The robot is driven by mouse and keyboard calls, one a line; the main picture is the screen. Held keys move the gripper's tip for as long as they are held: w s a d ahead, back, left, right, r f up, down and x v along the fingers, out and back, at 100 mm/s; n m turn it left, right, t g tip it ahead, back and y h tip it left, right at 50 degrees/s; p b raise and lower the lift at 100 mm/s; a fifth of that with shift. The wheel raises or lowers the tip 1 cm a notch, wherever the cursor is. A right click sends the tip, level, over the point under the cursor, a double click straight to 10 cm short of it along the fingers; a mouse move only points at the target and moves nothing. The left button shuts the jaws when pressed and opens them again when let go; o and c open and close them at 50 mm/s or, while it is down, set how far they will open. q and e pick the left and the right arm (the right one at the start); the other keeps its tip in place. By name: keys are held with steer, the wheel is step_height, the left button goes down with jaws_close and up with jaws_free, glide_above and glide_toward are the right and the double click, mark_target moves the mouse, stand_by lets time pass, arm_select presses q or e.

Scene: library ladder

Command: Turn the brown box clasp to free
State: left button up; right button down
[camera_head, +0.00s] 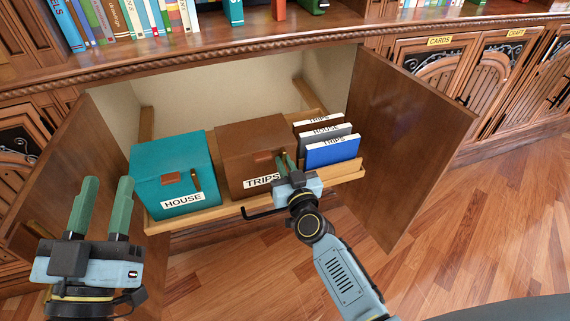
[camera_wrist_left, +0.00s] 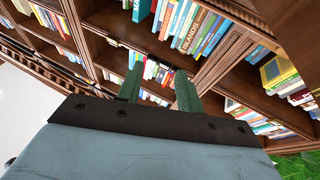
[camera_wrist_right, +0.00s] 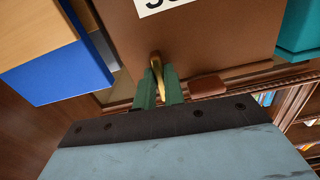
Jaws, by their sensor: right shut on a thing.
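The brown box (camera_head: 245,145), labelled TRIPS, sits on the pulled-out wooden tray between the teal box and the upright books. My right gripper (camera_head: 286,165) is at its front face, and its fingers cover the clasp in the head view. In the right wrist view, the right gripper (camera_wrist_right: 158,88) is shut on the brass clasp (camera_wrist_right: 155,62). A small brown tab (camera_wrist_right: 207,86) lies beside it on the box front (camera_wrist_right: 210,40). My left gripper (camera_head: 101,190) is open and empty, left of and in front of the cabinet; its fingers (camera_wrist_left: 158,90) stand apart in the left wrist view.
The teal box (camera_head: 168,165), labelled HOUSE, has its own clasp and stands left. Upright books (camera_head: 332,152) stand right on the tray (camera_head: 235,210). Open cabinet doors flank both sides, the right door (camera_head: 410,140) close to my right arm. Floor in front is clear.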

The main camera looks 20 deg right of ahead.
steer(key=shift+d+m, duration=0.1)
steer(key=shift+m, duration=0.5)
steer(key=m+p, duration=0.1)
steer(key=m, duration=0.1)
steer(key=shift+m, duration=0.3)
arm_select(q)
steer(key=shift+w+a+f+g+b, duration=0.1)
steer(key=shift+f+g+b, duration=0.1)
steer(key=shift+f+g, duration=0.15)
steer(key=shift+w+a+f+g+b, duration=0.1)
steer(key=shift+f+g+b, duration=0.15)
steer(key=shift+f, duration=0.2)
arm_select(e)
steer(key=shift+d+f+m, duration=0.1)
steer(key=shift+f+m, duration=0.05)
steer(key=shift+m, duration=2.15)
steer(key=shift+d+f+m, duration=0.15)
steer(key=shift+f+m, duration=0.05)
steer(key=shift+m, duration=2.1)
steer(key=shift+d+f+m, duration=0.1)
steer(key=shift+f+m, duration=0.05)
steer(key=shift+m, duration=2.15)
steer(key=c, duration=1.5)
jaws_free()
arm_select(q)
steer(key=shift+d, duration=0.1)
arm_select(e)
steer(key=shift+s, duration=0.15)
